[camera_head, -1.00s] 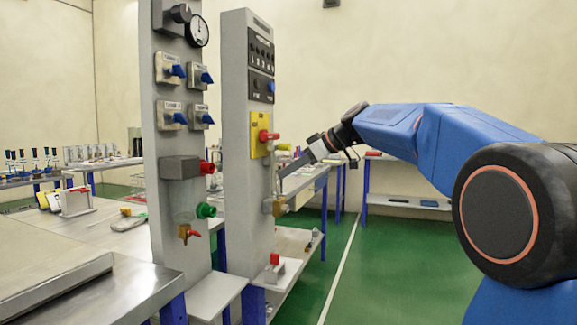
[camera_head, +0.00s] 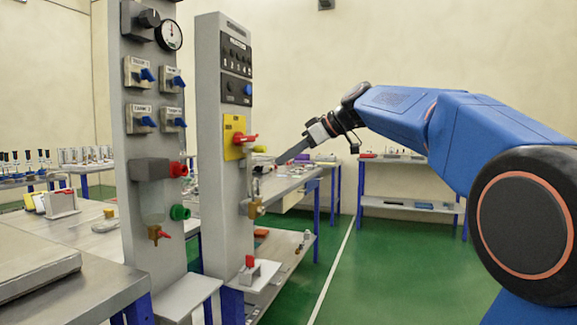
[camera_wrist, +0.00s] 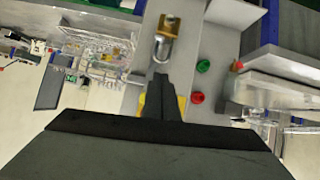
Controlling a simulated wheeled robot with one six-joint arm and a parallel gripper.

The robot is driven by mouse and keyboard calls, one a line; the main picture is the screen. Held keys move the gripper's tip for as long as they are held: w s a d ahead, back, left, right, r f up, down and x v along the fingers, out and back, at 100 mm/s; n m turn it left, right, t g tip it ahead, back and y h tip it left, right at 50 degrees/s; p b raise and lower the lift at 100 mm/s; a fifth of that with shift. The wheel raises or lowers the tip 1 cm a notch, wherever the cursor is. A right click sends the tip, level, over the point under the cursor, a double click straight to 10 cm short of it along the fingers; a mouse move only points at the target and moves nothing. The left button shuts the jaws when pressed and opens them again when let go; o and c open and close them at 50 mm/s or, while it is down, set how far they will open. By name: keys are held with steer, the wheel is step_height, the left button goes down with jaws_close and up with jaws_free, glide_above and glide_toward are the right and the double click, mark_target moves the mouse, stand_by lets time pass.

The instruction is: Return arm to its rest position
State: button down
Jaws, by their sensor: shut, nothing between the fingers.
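My blue arm reaches in from the right in the head view. My gripper (camera_head: 284,158) points left and slightly down, toward the right grey panel (camera_head: 208,150), beside its yellow plate with a red knob (camera_head: 244,139). The fingers are together and hold nothing. The wrist view cannot tell whether the tips touch the panel. The brass fitting also shows in the head view (camera_head: 256,208).
A left panel (camera_head: 125,60) carries blue-handled valves, a gauge (camera_head: 168,35), and red (camera_head: 178,169) and green (camera_head: 180,212) knobs. Metal benches (camera_head: 85,290) stand at the left, and a shelf table (camera_head: 400,205) is at the back. The green floor (camera_head: 390,270) is open.

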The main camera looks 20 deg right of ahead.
steer(key=shift+s+d+r, duration=0.25)
steer(key=shift+d, duration=0.05)
steer(key=s+d+f+m+g+h, duration=0.1)
steer(key=s+d+f+m+h, duration=0.1)
steer(key=s+f, duration=1.1)
steer(key=s+d+f+m+h, duration=0.3)
steer(key=s+f+m+h, duration=0.1)
steer(key=s+f, duration=0.9)
steer(key=s+d+f+m+g+h, duration=0.1)
steer(key=s+f+m, duration=0.4)
steer(key=s+f, duration=0.8)
steer(key=shift+s+d+f+g+h, duration=0.35)
steer(key=shift+d+f+h, duration=0.6)
steer(key=shift+d, duration=0.3)
